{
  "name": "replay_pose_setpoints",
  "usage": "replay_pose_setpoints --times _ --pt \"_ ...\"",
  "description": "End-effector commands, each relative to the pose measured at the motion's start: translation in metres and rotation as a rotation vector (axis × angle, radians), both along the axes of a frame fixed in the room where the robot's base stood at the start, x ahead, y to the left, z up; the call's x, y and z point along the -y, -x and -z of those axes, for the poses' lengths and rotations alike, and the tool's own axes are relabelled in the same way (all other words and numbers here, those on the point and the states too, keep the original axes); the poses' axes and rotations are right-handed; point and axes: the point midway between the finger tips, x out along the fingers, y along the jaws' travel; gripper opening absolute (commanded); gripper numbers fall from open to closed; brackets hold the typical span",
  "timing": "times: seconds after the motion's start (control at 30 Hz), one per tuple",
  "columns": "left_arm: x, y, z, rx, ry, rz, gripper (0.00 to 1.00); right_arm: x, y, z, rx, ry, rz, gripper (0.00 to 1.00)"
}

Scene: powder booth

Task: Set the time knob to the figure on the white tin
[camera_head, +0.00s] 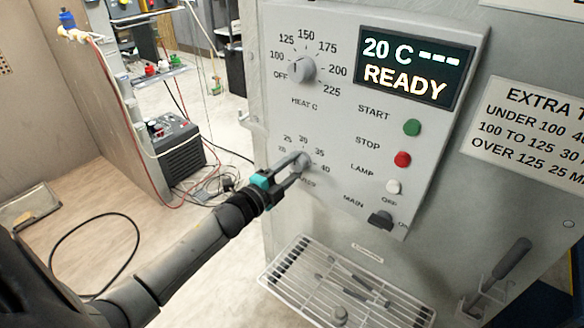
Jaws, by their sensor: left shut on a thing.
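The time knob (301,160) is the lower dial on the grey control panel (345,90), with figures 25, 30, 35 and 40 readable around it. My left gripper (297,163) comes in from the lower left and is shut on this knob. The fingers cover part of the knob and its label, so I cannot tell which figure it points to. The heat knob (302,69) sits above, free, with its mark toward the left side near OFF and 100. The display (416,66) reads 20 C, dashes and READY. The white tin and my right gripper are not in view.
Right of the knob are a green start button (412,127), a red stop button (402,159), a pale lamp switch (393,187) and a black main switch (380,221). A wire rack (290,283) juts out below. A partly cropped card (530,125) lists extra times.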

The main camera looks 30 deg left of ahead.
Motion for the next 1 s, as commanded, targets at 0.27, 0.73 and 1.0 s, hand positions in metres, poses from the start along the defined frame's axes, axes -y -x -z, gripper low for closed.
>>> replay_pose_setpoints --times 0.27,0.73,1.0 --pt "0.000 0.000 0.000 0.000 0.001 0.000 0.82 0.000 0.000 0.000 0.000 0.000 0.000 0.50" --pt "-0.001 0.012 0.001 -0.002 0.002 0.000 0.84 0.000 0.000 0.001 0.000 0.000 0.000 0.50" --pt "-0.003 0.050 0.001 -0.003 0.002 0.000 0.84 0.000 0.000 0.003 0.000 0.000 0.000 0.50"
